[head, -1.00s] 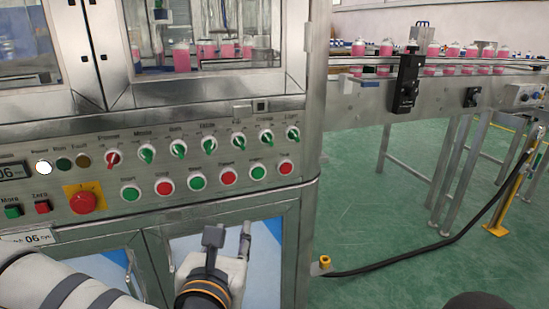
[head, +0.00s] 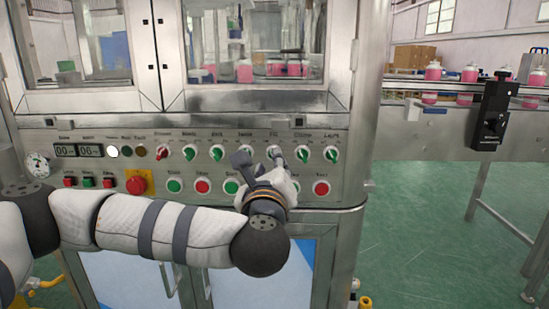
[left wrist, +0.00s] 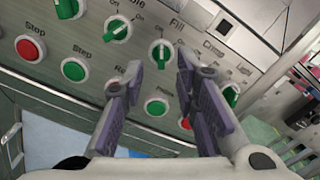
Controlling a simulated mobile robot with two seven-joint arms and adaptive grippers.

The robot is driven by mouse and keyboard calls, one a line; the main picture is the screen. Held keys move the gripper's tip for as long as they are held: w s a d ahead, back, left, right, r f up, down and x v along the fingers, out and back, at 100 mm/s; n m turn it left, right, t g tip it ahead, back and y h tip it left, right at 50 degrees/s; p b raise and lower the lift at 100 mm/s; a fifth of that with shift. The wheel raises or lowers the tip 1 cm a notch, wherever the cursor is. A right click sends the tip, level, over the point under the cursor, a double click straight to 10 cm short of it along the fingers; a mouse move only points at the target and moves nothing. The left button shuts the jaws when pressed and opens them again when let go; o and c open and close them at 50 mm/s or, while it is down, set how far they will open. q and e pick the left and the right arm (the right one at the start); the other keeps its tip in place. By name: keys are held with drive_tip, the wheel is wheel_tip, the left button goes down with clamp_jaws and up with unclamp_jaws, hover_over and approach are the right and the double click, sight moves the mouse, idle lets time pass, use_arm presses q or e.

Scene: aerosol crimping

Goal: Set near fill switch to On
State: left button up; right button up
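The switch labelled Fill (left wrist: 160,53) is a green knob on a white ring in the left wrist view. Its handle stands nearly upright in that tilted picture. My left gripper (left wrist: 151,68) is open, with its fingers on either side of the Fill knob's line and nothing held. I cannot tell whether the tips reach past the knob. In the head view the left gripper (head: 260,158) is in front of the switch row and partly hides the Fill switch. My right gripper is not in view.
Push buttons, including a green one (left wrist: 156,106), lie just below. A red emergency knob (head: 137,185) is at the panel's left. A conveyor (head: 440,147) stands at the right.

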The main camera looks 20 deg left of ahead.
use_arm(q)
drive_tip(key=x, duration=0.5)
drive_tip(key=shift+w, duration=0.35)
clamp_jaws()
